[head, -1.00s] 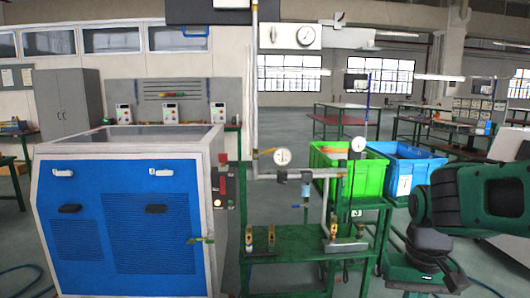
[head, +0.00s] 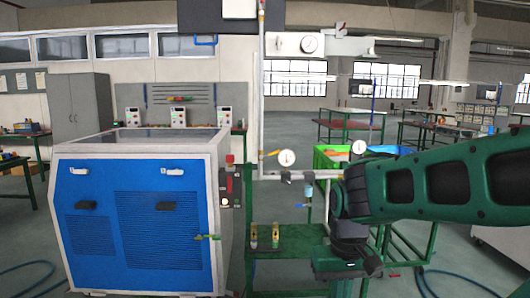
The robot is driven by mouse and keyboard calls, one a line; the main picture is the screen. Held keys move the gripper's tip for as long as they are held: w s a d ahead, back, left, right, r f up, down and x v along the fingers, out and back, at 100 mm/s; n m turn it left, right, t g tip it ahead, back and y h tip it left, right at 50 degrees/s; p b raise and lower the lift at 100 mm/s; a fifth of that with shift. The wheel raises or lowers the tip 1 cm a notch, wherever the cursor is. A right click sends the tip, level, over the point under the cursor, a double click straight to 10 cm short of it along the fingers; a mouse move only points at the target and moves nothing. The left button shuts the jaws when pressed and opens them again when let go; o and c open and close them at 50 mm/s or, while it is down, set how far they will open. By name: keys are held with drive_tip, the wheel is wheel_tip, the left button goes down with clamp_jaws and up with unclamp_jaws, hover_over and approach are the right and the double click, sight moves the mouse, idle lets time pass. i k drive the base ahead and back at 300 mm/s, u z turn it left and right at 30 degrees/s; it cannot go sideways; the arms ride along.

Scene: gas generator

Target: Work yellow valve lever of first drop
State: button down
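A vertical grey pipe (head: 261,95) drops from above between the blue machine and the green bench. A small yellow lever (head: 272,153) shows beside this pipe, just left of a round gauge (head: 286,158); it is too small to tell its exact angle. My green arm reaches in from the right. Its dark wrist and the end with my gripper (head: 345,266) hang low over the right side of the bench, right of and below the lever and well apart from it. The fingers cannot be made out. My arm hides part of the right-hand pipework.
A green bench (head: 290,262) carries two small yellow-topped fittings (head: 275,236). A second gauge (head: 359,147) stands near my arm.

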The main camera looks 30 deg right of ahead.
sight(271, 154)
drive_tip(key=u, duration=0.05)
drive_tip(key=i, duration=1)
drive_tip(key=z, duration=0.05)
